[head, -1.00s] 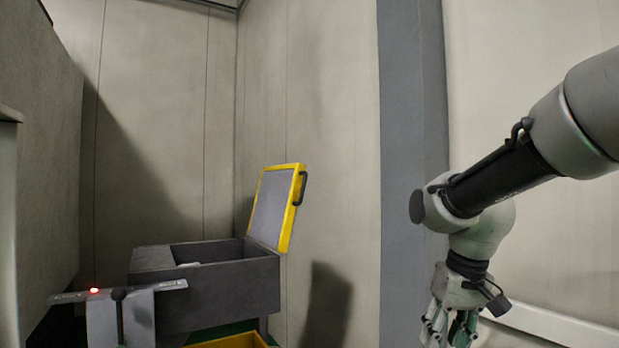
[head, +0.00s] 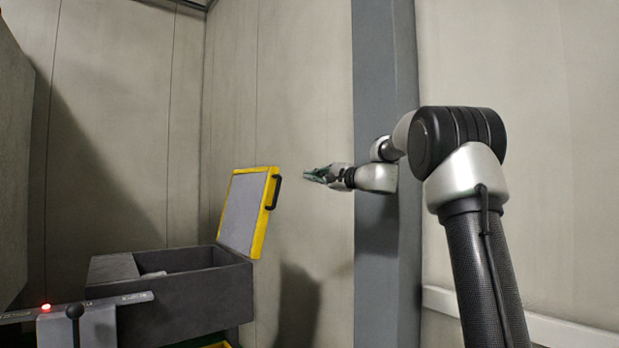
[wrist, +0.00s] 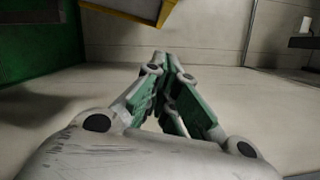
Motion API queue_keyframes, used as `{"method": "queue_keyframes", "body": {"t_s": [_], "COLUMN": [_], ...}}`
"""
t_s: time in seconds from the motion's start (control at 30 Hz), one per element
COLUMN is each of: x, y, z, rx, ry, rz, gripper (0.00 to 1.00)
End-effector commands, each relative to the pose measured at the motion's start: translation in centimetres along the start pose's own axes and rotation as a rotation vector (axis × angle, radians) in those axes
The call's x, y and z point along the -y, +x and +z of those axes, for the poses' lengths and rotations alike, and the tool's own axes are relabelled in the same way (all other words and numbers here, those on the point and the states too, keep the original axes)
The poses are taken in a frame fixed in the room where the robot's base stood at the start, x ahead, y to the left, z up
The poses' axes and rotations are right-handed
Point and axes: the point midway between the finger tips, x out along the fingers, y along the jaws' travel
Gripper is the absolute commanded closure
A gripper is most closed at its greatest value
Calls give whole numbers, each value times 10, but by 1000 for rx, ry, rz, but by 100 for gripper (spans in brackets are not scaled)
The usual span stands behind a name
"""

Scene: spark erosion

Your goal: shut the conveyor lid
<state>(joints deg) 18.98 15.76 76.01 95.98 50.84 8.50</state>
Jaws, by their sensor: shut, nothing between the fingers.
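The conveyor lid (head: 247,212) is a grey panel with a yellow frame and a dark handle (head: 274,192) on its right edge. It stands open, nearly upright and leaning a little, at the right end of the dark grey conveyor box (head: 190,305). The open top of the box shows, with a light item partly visible inside. My gripper (head: 308,175) is to the right of the lid, at about the height of its upper edge, apart from it and pointing left. In the wrist view its green fingers (wrist: 162,62) are together and empty, and a yellow-edged part (wrist: 135,8), probably the lid, shows at the top.
A grey bracket with a lit red light (head: 46,307) and a dark knob (head: 75,311) stands in front of the box at lower left. Plain wall panels and a grey post (head: 383,290) stand behind.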

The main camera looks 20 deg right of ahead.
Motion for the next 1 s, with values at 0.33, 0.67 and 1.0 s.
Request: {"method": "queue_keyframes", "body": {"t_s": [0.33, 0.67, 1.0], "x": [-2, -1, -2], "y": [75, 84, 84], "z": [1, 36, 39], "rx": [2, -1, -2], "ry": [0, -1, -1], "rz": [2, 3, 4], "gripper": [100, 100, 100]}}
